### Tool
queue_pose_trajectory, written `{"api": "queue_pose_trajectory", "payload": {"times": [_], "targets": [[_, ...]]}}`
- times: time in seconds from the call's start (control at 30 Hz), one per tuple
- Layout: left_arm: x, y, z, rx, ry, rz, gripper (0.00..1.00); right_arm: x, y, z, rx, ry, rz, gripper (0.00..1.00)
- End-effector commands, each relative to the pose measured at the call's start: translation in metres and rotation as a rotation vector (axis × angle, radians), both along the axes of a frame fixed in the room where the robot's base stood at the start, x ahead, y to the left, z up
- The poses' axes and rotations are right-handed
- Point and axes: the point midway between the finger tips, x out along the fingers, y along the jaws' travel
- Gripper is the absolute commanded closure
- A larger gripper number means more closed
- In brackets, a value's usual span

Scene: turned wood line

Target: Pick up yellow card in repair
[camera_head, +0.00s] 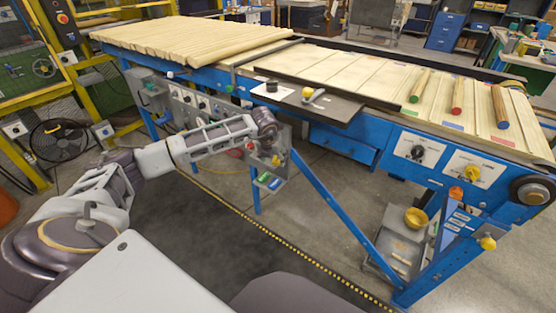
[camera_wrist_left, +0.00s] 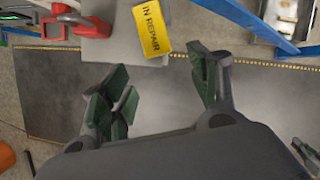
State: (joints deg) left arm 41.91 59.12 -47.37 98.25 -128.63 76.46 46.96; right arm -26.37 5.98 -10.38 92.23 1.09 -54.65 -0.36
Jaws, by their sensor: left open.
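The yellow card (camera_wrist_left: 152,28), printed "IN REPAIR", shows at the top of the left wrist view, slightly tilted. It overlaps the edge of a grey panel (camera_wrist_left: 105,48). My left gripper (camera_wrist_left: 158,88) is open and empty. Its two dark green-padded fingers stand wide apart, and the card is beyond their tips, roughly between them. In the head view my left arm reaches from the left to the front of the blue bench, where its wrist (camera_head: 264,124) ends. I cannot clearly make out the card there.
The blue-framed conveyor bench (camera_head: 335,155) carries wooden slats and several turned rods (camera_head: 456,97). A slanting blue brace (camera_head: 335,210) and a low unit with a yellow bowl (camera_head: 416,217) stand right of the arm. Dark floor in front is clear.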

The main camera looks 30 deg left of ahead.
Motion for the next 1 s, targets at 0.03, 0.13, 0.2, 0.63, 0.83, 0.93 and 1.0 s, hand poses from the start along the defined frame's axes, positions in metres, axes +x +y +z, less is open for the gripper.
{"api": "queue_pose_trajectory", "payload": {"times": [0.03,0.13,0.2,0.63,0.83,0.93,1.0], "targets": [[0.000,0.000,0.000,0.000,0.000,0.000,0.39,-0.001,0.000,-0.001,0.000,0.001,0.000,1.00],[0.001,0.000,-0.002,0.000,0.000,0.000,0.39,-0.002,0.000,-0.002,-0.001,0.003,0.000,1.00],[0.003,0.001,-0.005,0.000,0.001,0.000,0.39,-0.002,0.000,-0.002,-0.001,0.005,0.000,1.00],[0.020,0.006,-0.042,0.000,0.001,0.000,0.39,0.005,0.005,0.016,0.004,0.008,0.002,1.00],[0.023,0.006,-0.047,0.000,0.000,0.000,0.39,0.000,0.006,0.019,0.007,0.016,0.003,1.00],[0.023,0.007,-0.047,0.000,0.000,0.000,0.39,-0.003,0.006,0.018,0.006,0.023,0.003,1.00],[0.023,0.007,-0.047,0.000,0.000,0.000,0.39,-0.004,0.006,0.017,0.006,0.024,0.003,1.00]]}}
